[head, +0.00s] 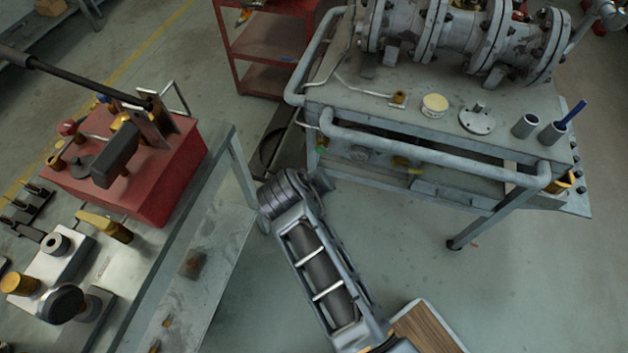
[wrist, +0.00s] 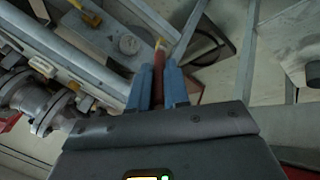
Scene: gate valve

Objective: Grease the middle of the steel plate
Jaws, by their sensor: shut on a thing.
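A round grey steel plate (head: 478,120) with a small stub at its middle lies on the grey valve bench (head: 455,128). A round tin with a pale yellow top (head: 434,105) stands to its left. My gripper (wrist: 160,85) shows only in the wrist view. Its blue fingers are shut on a red-brown handle with a yellowish tip, which looks like a brush (wrist: 159,64). The tip points away from my gripper, apart from the surfaces seen behind it. A pale disc (wrist: 131,45) lies beyond the fingers to the left; I cannot tell whether it is the plate.
Two metal cups stand right of the plate; one holds a blue-handled tool (head: 573,113). The flanged valve (head: 460,40) fills the bench's back. A pipe rail (head: 440,150) runs along its front. A tool table with a red box (head: 150,175) stands at left.

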